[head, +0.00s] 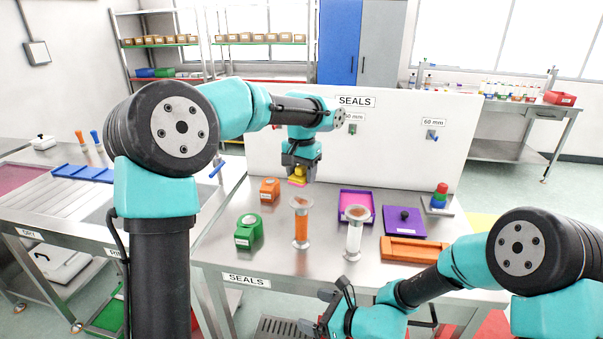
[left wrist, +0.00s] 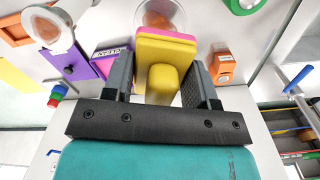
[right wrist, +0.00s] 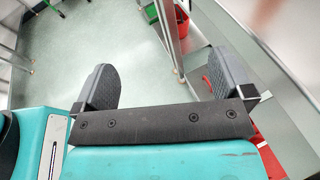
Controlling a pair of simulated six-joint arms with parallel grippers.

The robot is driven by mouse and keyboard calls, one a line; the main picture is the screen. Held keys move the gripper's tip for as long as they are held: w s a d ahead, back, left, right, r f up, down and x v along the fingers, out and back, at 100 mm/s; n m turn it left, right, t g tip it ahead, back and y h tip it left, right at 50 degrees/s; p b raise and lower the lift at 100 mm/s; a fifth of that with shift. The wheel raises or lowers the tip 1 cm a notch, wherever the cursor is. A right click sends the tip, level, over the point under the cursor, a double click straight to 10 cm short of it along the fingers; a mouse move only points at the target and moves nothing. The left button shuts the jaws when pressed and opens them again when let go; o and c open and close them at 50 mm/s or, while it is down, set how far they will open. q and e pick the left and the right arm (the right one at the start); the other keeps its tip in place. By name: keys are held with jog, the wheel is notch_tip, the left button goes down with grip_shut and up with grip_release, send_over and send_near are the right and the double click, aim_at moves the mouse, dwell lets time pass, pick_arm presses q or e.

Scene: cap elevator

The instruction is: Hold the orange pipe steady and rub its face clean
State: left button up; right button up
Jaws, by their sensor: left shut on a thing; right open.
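The orange pipe (head: 301,224) stands upright on the steel table, with pale flanges at its top and foot. A white pipe (head: 354,240) with a similar flanged top stands to its right. My left gripper (head: 298,174) is above and just behind the orange pipe, shut on a yellow-handled scrubber with a pink pad (head: 297,182). In the left wrist view the scrubber's yellow handle (left wrist: 163,84) sits between the fingers, with a round flange (left wrist: 160,14) beyond it. My right gripper (head: 325,310) is open and empty, low at the table's front edge; the right wrist view shows floor between its fingers.
A green block (head: 248,232) and an orange block (head: 269,190) stand left of the pipes. A purple-pink tray (head: 357,203), a purple lid (head: 404,222) and an orange bar (head: 413,248) lie to the right. A white panel (head: 400,130) closes the back.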

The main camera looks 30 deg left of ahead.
jog(key=w+a+r+m+t+y, duration=0.2)
jog(key=a+r, duration=0.2)
jog(key=a, duration=0.1)
jog(key=m+t+h, duration=0.4)
jog(key=t, duration=0.2)
send_near(304, 239)
jog(key=shift+s+a, duration=0.45)
jog(key=shift+w+h, duration=0.3)
jog(key=shift+w, duration=0.25)
jog(key=shift+x, duration=4.95)
jog(key=shift+r, duration=0.1)
jog(key=c, duration=1.3)
jog(key=shift+c, duration=0.2)
